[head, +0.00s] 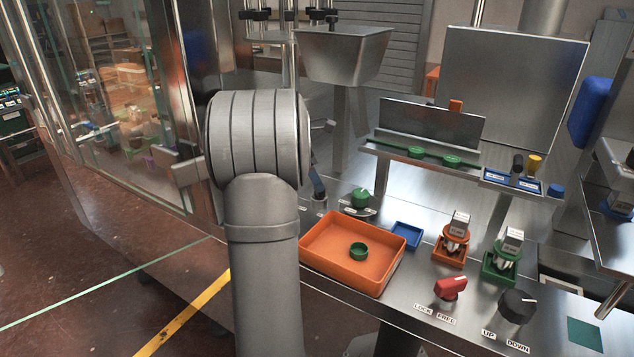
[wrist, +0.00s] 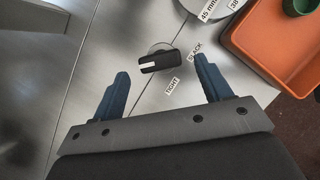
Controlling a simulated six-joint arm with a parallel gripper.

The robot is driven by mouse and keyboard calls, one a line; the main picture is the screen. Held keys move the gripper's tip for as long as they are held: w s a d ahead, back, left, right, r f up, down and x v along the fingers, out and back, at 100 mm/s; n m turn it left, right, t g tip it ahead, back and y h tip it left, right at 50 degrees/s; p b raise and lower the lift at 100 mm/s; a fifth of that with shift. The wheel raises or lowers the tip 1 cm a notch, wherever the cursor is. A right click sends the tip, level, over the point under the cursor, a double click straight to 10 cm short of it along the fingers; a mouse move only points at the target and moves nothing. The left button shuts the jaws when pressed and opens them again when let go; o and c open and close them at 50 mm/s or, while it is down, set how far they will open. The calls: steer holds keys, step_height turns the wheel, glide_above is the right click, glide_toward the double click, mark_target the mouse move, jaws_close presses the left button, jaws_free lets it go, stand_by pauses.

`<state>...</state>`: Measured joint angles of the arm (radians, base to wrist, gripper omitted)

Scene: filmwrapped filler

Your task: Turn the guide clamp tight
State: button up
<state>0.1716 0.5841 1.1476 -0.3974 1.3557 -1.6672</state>
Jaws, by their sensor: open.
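The guide clamp is a small black bar-shaped knob (wrist: 161,62) with a white mark on its left part, on the steel bench in the wrist view. Its bar lies nearly across the picture. A TIGHT label (wrist: 173,86) lies below it and a SLACK label (wrist: 194,52) to its right. My gripper (wrist: 162,80) is open, its two blue fingers apart at the left and right, with the knob seen between and beyond them, untouched.
An orange tray (head: 316,274) holding a green cup (head: 358,251) stands right of my arm. A blue tray (head: 407,235), a red LOCK/FREE knob (head: 450,289) and a black UP/DOWN knob (head: 517,306) lie further right.

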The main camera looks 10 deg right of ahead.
steer(key=shift+x, duration=1.45)
steer(key=shift+c, duration=0.4)
steer(key=c, duration=0.9)
